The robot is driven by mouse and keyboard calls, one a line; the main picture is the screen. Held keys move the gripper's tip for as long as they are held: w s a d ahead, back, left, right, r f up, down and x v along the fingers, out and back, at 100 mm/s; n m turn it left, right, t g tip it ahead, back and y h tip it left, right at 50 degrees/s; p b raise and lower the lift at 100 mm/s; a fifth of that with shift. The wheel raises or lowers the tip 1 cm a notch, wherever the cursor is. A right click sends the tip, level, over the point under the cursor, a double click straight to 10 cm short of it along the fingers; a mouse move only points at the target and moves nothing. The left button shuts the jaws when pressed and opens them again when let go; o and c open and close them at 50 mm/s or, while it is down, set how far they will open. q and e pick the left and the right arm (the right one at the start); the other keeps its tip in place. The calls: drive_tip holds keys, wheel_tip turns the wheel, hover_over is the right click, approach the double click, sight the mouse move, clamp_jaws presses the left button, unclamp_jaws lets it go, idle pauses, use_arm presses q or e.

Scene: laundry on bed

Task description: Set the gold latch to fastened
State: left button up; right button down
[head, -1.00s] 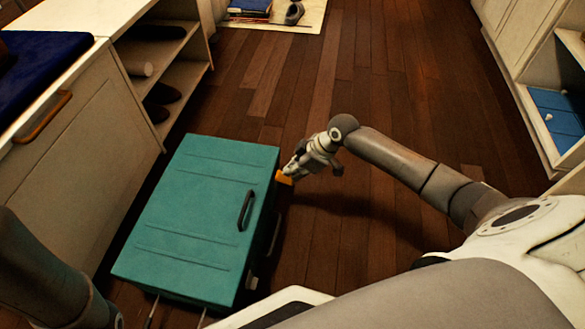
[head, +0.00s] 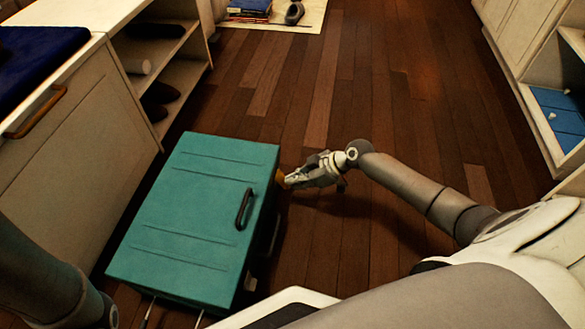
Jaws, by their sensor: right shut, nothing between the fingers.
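The teal suitcase (head: 195,215) lies flat on the floor, with a black handle on its top near the right edge. The gold latch (head: 280,177) shows as a small orange-gold piece at the suitcase's right side, toward the far corner. My right gripper (head: 288,183) is shut and empty, with its fingertips right at the latch. I cannot tell whether they touch it. The fingers partly cover the latch, so its setting is hard to read. My left gripper is out of view; only part of my left arm shows at the lower left.
A white cabinet (head: 70,140) with open shelves stands close on the suitcase's left. A pale mat (head: 272,14) with books lies at the far end. Another shelf unit (head: 535,70) is at the right. The wooden floor (head: 340,100) between is clear.

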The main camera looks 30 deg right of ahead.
drive_tip(key=shift+a+f+b, duration=0.1)
drive_tip(key=shift+f+b, duration=0.25)
drive_tip(key=shift+f, duration=0.65)
drive_tip(key=shift+s+r, duration=0.1)
drive_tip(key=shift+r+p, duration=0.65)
drive_tip(key=shift+p, duration=0.1)
drive_tip(key=shift+r, duration=0.1)
